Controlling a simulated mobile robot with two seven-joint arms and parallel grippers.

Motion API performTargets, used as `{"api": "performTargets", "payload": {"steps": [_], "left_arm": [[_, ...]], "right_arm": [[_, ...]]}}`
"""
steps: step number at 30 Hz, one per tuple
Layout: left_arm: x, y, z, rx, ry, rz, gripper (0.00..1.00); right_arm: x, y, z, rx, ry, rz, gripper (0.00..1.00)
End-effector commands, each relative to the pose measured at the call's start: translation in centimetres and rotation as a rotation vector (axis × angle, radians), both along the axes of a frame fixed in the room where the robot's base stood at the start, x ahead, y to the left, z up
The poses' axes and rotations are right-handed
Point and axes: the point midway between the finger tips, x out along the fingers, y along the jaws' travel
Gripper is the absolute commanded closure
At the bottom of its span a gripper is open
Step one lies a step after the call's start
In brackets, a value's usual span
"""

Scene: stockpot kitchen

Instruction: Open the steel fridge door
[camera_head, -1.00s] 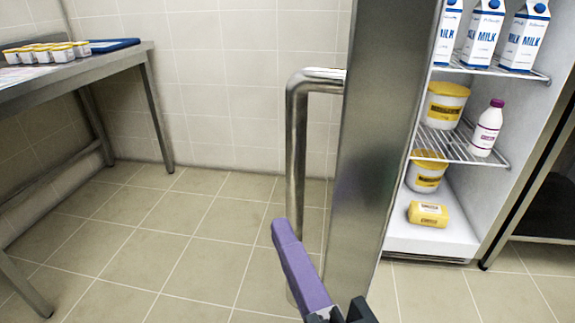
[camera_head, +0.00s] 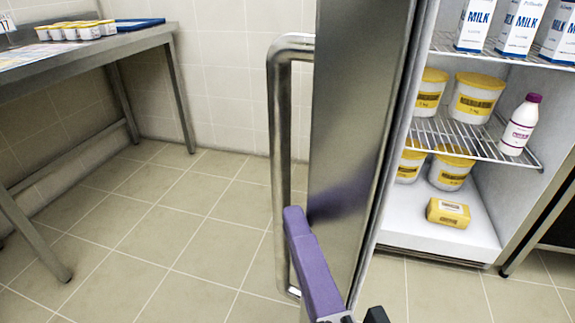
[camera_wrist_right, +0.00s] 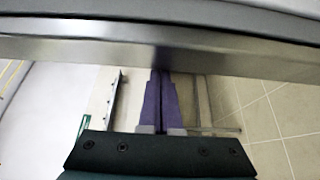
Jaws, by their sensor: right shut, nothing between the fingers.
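The steel fridge door (camera_head: 352,130) stands open, swung out, with its long bar handle (camera_head: 280,150) on the left side. The fridge interior (camera_head: 420,225) shows to the right of it. My right gripper (camera_head: 294,213), with purple fingers, is shut and empty. In the head view it overlaps the lower handle and the door face; whether it touches either is unclear. In the right wrist view, the shut fingers (camera_wrist_right: 160,75) point at a wide steel band (camera_wrist_right: 190,50) across the top, likely the door. My left gripper is not in view.
The fridge holds milk cartons (camera_head: 518,28), yellow-lidded tubs (camera_head: 474,103), a bottle (camera_head: 519,125) and a yellow pack (camera_head: 448,213). A steel table (camera_head: 120,45) with small tubs stands at the left. The tiled floor (camera_head: 150,240) between is clear.

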Motion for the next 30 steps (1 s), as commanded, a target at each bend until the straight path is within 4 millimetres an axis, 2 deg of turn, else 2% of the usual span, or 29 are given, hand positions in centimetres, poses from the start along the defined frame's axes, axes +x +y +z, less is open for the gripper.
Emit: {"api": "performTargets", "payload": {"steps": [9, 15, 19, 30], "left_arm": [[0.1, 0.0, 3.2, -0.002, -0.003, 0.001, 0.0], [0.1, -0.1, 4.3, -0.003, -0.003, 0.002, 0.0], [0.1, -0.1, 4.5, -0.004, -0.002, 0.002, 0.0], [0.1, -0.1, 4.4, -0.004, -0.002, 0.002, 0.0]], "right_arm": [[-2.7, -6.1, 0.3, -0.013, 0.003, 0.085, 1.0], [-4.1, -10.4, 0.2, -0.007, 0.004, 0.091, 1.0], [-4.5, -11.5, 0.2, -0.001, 0.002, 0.094, 1.0], [-4.6, -11.6, 0.1, 0.001, 0.001, 0.095, 1.0]]}}
